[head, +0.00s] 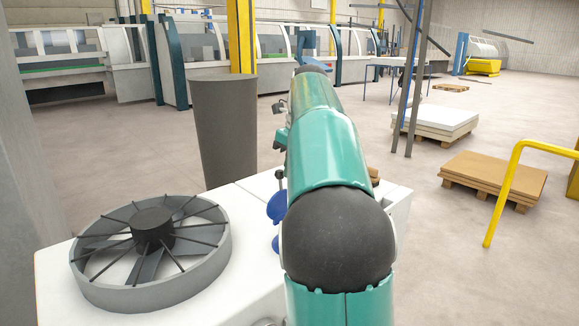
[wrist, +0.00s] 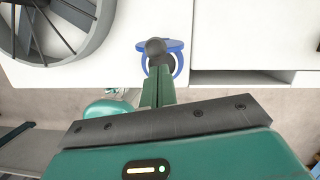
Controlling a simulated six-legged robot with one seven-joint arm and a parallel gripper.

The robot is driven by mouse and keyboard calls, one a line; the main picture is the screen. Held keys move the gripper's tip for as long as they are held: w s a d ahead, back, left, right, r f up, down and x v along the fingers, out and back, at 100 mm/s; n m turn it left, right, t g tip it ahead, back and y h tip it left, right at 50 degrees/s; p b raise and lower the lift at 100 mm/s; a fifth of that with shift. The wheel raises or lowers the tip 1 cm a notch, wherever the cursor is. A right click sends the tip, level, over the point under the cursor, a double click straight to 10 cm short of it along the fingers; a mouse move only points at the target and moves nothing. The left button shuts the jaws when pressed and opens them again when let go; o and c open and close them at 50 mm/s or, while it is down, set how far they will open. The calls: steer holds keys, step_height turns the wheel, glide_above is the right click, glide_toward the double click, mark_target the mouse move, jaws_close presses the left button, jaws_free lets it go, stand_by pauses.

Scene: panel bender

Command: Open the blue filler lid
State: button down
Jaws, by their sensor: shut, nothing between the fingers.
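The blue filler lid (head: 277,207) shows as a blue disc just left of my arm in the head view, above a bit of blue rim (head: 275,243). It appears raised and tilted from the rim, though my arm hides part of it. In the wrist view the lid (wrist: 143,46) is a narrow blue shape with a dark round knob in front, and a blue ring (wrist: 179,64) curves below it. My gripper (wrist: 158,72) is shut and empty, its green fingers pointing at the lid. The fingertips overlap the knob and ring; I cannot tell whether they touch.
The filler sits on a white cabinet top (head: 238,200). A grey round fan (head: 150,250) is to its left. A dark grey bin (head: 224,130) stands behind. Pallets with stacked sheets (head: 495,178) and a yellow rail (head: 503,195) are at right, with open floor between.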

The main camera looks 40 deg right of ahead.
steer(key=shift+s, duration=0.15)
steer(key=v, duration=1.1)
steer(key=shift+d+r, duration=0.3)
